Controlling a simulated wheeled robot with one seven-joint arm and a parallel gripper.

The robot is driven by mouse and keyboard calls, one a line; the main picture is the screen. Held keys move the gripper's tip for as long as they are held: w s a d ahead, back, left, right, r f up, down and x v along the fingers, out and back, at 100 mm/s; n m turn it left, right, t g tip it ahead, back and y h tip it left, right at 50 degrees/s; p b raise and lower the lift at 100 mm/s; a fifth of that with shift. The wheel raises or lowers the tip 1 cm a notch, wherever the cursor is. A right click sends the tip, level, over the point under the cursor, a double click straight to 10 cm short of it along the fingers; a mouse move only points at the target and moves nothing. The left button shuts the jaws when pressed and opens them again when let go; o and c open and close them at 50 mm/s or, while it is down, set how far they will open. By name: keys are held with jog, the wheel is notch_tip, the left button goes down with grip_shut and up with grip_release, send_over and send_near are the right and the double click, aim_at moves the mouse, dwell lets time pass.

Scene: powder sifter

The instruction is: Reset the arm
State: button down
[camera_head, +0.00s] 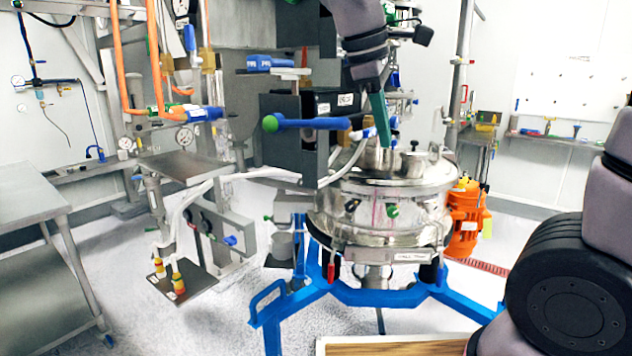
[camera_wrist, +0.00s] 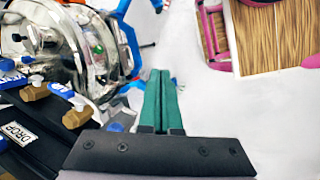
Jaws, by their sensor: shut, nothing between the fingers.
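My gripper (camera_head: 384,146) shows in the head view as green fingers hanging from my arm at the top. The fingers appear in front of the top of the steel powder sifter (camera_head: 345,208); I cannot tell the exact gap. In the wrist view my gripper (camera_wrist: 161,78) has its two green fingers together, with nothing between them. The steel sifter (camera_wrist: 95,50) lies to the upper left of the fingers there, apart from them. The sifter stands on a blue frame (camera_head: 385,297).
A blue-handled lever (camera_head: 318,123) and a dark housing marked DROP (camera_wrist: 22,135) are close to my arm. An orange motor (camera_head: 466,215) sits right of the sifter. A steel table (camera_head: 28,200) stands at left. A wooden-topped surface (camera_wrist: 272,40) shows at upper right in the wrist view.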

jog(key=d+r+m+t+y, duration=0.2)
jog(key=d+m+t+y, duration=0.3)
jog(key=d+m, duration=0.8)
jog(key=m, duration=0.4)
jog(key=shift+s+d+r+m, duration=0.2)
jog(key=shift+m, duration=0.1)
